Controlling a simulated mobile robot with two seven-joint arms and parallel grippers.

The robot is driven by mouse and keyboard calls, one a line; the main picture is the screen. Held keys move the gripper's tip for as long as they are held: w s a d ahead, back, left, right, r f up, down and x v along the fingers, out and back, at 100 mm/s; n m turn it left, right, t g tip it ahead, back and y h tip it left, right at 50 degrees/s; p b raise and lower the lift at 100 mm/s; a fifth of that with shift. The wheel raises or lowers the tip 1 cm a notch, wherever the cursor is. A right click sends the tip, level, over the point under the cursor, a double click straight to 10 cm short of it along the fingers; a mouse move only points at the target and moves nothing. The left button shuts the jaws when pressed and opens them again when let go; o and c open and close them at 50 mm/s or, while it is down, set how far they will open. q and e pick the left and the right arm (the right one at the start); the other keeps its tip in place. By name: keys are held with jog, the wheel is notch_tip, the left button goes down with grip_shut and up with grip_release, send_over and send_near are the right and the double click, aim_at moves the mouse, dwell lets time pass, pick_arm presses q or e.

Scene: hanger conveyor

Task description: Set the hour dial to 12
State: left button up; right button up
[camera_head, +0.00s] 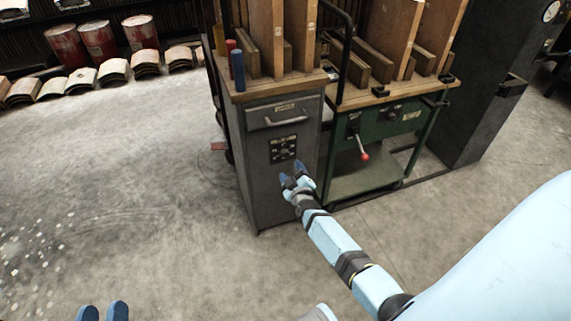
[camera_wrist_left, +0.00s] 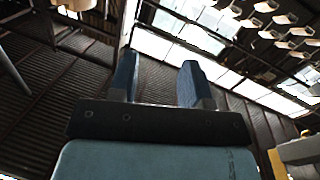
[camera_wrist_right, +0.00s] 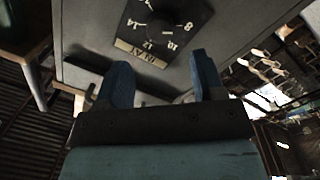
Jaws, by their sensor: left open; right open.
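The hour dial (camera_head: 283,149) is a round knob on a small black plate on the front of the grey cabinet. It also shows at the top of the right wrist view (camera_wrist_right: 158,27), with 14, 12, 10 and 8 legible around it. A small pale mark lies on the knob's side near 10, but I cannot tell its exact setting. My right gripper (camera_head: 292,174) is open and empty, just below and in front of the plate, apart from the knob. My left gripper (camera_head: 102,312) is open and empty at the bottom left, far from the cabinet.
The grey cabinet (camera_head: 255,185) has a drawer handle (camera_head: 286,119) above the dial. A green cart (camera_head: 375,183) with a red-knobbed lever (camera_head: 364,155) stands right of it. Red drums (camera_head: 98,40) stand at the back left. The floor at left is clear.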

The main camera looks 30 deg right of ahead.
aim_at(285, 156)
jog(key=b+x, duration=0.3)
jog(key=x, duration=0.2)
jog(key=shift+f, duration=0.2)
jog(key=shift+w+d+b, duration=0.2)
jog(key=shift+w+b, duration=0.1)
jog(key=shift+w, duration=0.1)
pick_arm(q)
jog(key=shift+d+r+h, duration=0.4)
jog(key=shift+d+h, duration=0.4)
jog(key=shift+d, duration=0.05)
pick_arm(e)
jog(key=shift+w+d+r, duration=0.15)
jog(key=shift+w+r, duration=0.1)
jog(key=shift+w, duration=0.35)
jog(key=shift+c, duration=0.3)
jog(key=c, duration=0.9)
pick_arm(q)
jog(key=shift+t, duration=0.3)
pick_arm(e)
jog(key=shift+o, duration=0.2)
pick_arm(q)
jog(key=shift+r, duration=0.15)
